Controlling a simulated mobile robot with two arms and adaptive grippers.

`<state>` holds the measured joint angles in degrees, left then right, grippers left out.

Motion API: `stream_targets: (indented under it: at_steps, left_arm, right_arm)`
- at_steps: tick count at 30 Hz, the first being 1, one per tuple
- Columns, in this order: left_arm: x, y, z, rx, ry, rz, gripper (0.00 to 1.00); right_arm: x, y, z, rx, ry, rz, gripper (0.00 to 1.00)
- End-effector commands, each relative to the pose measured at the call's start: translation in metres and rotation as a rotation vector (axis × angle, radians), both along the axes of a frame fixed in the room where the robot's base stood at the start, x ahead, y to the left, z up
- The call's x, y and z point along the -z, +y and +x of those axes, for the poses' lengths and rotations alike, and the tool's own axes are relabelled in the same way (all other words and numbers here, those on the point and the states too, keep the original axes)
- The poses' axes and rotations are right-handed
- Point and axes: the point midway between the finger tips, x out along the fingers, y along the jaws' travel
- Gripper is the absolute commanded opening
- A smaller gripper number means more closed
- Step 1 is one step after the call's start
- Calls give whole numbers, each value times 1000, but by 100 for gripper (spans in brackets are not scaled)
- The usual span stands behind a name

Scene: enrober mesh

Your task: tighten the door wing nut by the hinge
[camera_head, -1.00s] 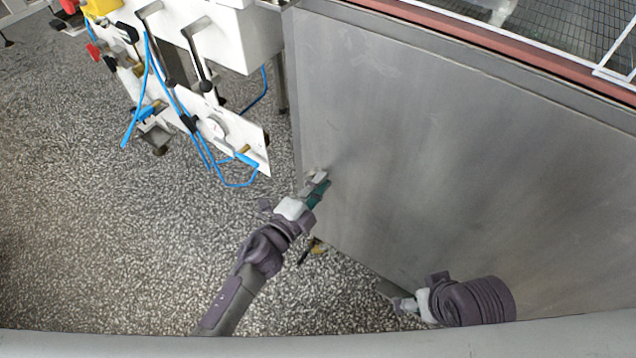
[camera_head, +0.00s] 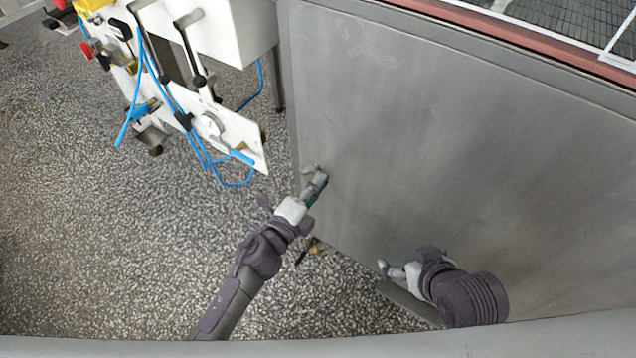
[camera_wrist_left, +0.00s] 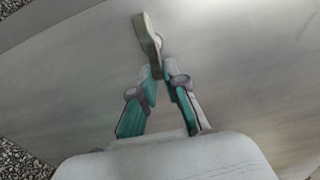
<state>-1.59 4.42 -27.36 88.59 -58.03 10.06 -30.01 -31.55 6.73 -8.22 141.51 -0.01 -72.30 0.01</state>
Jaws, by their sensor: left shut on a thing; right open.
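The door is a large grey metal panel (camera_head: 440,150), filling most of the right side of the head view. The wing nut (camera_head: 308,169) is a small pale grey-beige piece near the panel's left edge. In the left wrist view the wing nut (camera_wrist_left: 148,32) stands out from the panel as a rounded wing. My left gripper (camera_head: 320,179) is shut on it; the green-padded fingers (camera_wrist_left: 162,74) meet at its lower end and hide part of it. My right gripper (camera_head: 386,268) is open and empty by the panel's lower edge. The hinge cannot be made out.
A white machine (camera_head: 225,40) with levers and looping blue hoses (camera_head: 205,150) stands at upper left, close to the panel's left edge. A reddish rail (camera_head: 520,40) and wire mesh (camera_head: 565,22) lie above the panel. The speckled floor (camera_head: 130,240) is clear at lower left.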

Motion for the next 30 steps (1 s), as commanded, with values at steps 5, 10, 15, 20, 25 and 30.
stream_targets:
  at_steps: [5, 10, 15, 20, 25, 30]
  left_arm:
    - [4, 0, -2, 3, 6, 6, 16]
    - [3, 0, -2, 2, 4, 3, 38]
    - [2, 0, -1, 1, 2, 2, 38]
    - [2, 3, -4, 0, 2, 2, 38]
    - [2, 18, -25, 0, 4, 3, 38]
    - [3, 40, -56, 1, 5, 3, 38]
  right_arm:
    - [0, 0, 0, 0, 0, 0, 90]
    - [0, 0, 0, 0, 1, 0, 90]
    - [0, 0, 0, 0, 1, 0, 90]
    - [0, 0, 0, 1, 0, 0, 90]
    - [0, 0, 0, 0, 1, 0, 90]
    - [0, 0, 0, 0, 1, 0, 90]
